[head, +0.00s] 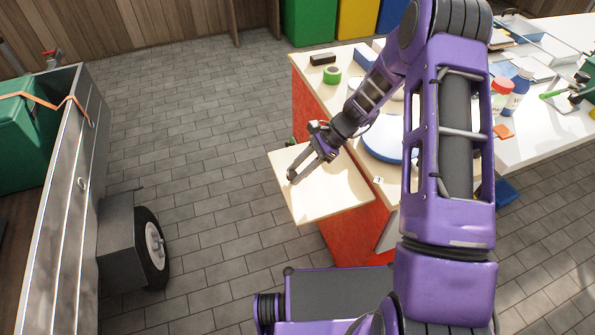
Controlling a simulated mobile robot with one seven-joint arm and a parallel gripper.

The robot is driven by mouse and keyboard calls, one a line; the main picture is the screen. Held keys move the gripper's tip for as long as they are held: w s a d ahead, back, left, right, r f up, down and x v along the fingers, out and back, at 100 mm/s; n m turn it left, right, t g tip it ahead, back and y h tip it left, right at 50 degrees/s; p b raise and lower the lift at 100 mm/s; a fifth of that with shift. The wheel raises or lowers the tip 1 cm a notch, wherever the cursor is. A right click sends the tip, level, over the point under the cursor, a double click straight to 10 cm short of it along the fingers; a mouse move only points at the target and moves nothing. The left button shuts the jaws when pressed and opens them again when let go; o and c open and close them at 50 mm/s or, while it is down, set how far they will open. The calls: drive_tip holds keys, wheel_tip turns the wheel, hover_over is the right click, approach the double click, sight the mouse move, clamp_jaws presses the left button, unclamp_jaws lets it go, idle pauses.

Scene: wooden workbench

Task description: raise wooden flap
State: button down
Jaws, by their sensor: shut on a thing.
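The wooden flap (325,195) is a pale, square board at the left side of the workbench (328,93), in the middle of the head view. It sticks out over the floor and looks close to level. Whether it is flush with the bench top is hard to tell. My gripper (310,167) is over the flap's left half, fingers pointing down and left. It is shut on the flap, but the contact is small and the fingers partly hide it.
A green tape roll (332,75), a black block (322,59) and a blue-rimmed round plate (385,145) lie on the bench. A trailer with a wheel (152,247) stands at left. Open paved floor (190,120) lies between.

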drive_tip(key=c, duration=0.5)
unclamp_jaws()
drive_tip(key=p+v, duration=0.1)
drive_tip(key=v, duration=1.6)
drive_tip(key=shift+d+r, duration=0.1)
drive_tip(key=shift+r, duration=0.05)
